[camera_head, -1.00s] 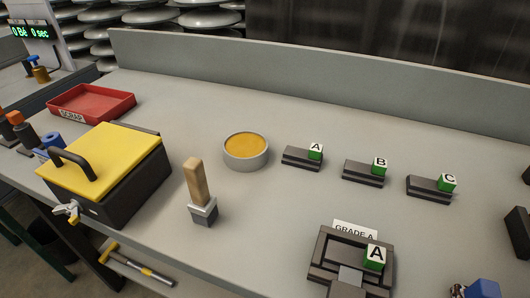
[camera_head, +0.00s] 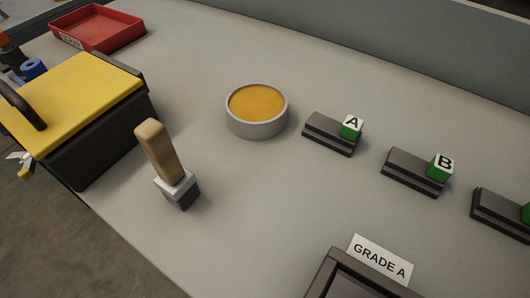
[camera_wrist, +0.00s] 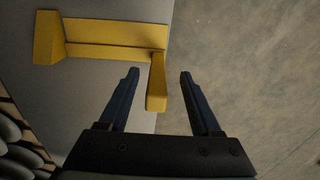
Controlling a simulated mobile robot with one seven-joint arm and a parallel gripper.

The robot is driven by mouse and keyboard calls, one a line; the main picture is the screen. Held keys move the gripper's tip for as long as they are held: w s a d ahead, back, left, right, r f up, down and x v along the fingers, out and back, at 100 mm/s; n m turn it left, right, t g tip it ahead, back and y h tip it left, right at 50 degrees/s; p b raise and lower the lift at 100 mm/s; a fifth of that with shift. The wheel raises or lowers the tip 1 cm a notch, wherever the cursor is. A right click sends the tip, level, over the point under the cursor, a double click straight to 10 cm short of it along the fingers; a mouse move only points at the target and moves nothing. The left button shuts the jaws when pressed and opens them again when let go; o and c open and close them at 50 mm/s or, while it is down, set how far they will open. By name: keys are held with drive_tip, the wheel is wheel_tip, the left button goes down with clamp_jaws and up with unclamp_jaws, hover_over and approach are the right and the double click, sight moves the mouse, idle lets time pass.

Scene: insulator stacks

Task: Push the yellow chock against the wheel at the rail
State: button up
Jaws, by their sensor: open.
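My gripper (camera_wrist: 159,73) shows in the wrist view, with its two dark fingers apart. A yellow piece (camera_wrist: 115,33) lies across a pale grey surface there, with a broad left end and a short arm (camera_wrist: 157,85) that reaches down between the fingers in the picture. I cannot tell whether this piece is the chock, or whether a finger touches it. No wheel or rail can be made out in either view. My gripper does not show in the head view.
The head view shows a grey bench (camera_head: 240,200) with a yellow-lidded box (camera_head: 75,105), a wooden-handled tool (camera_head: 160,155), a round pot (camera_head: 257,122), a red tray (camera_head: 98,30) and lettered blocks on dark stands. Floor (camera_wrist: 250,60) shows right of the bench in the wrist view.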

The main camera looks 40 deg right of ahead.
drive_tip(key=f+b, duration=0.1)
drive_tip(key=f, duration=0.1)
drive_tip(key=f+b, duration=0.3)
drive_tip(key=shift+w+f, duration=0.25)
drive_tip(key=shift+f, duration=0.1)
drive_tip(key=shift+r, duration=0.1)
clamp_jaws()
idle(1.0)
drive_tip(key=shift+w+d+r, duration=0.1)
